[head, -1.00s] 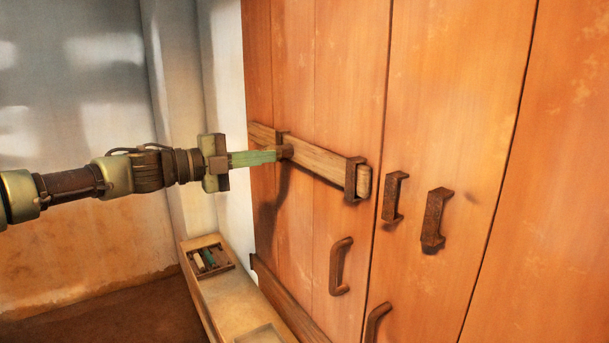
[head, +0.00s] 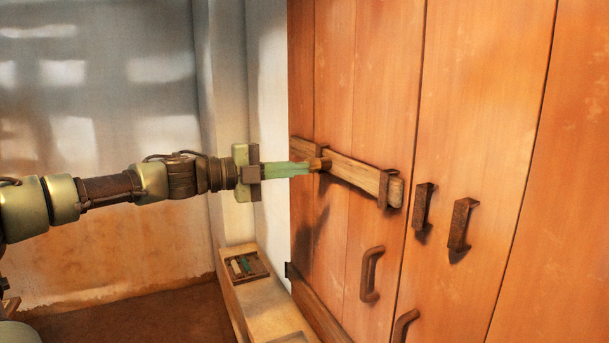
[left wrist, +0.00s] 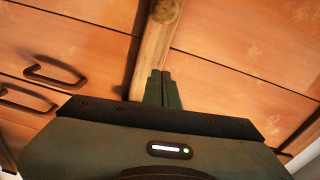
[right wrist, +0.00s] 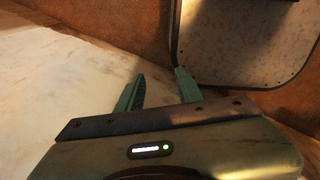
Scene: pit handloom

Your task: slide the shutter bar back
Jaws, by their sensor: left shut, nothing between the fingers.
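The shutter bar (head: 352,173) is a wooden beam lying across the left orange plank shutter, held in rusty brackets. Its right end sticks a little past the bracket (head: 384,189) and stops short of the empty brackets on the right. My right gripper (right wrist: 158,82) is open and empty, away from the bar.
Two empty brackets (head: 424,206) (head: 461,224) and curved pull handles (head: 371,274) stick out from the shutters. A pale ledge (head: 263,300) with a small tray (head: 247,266) stands below left. A grey panel (right wrist: 245,45) shows in the right wrist view.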

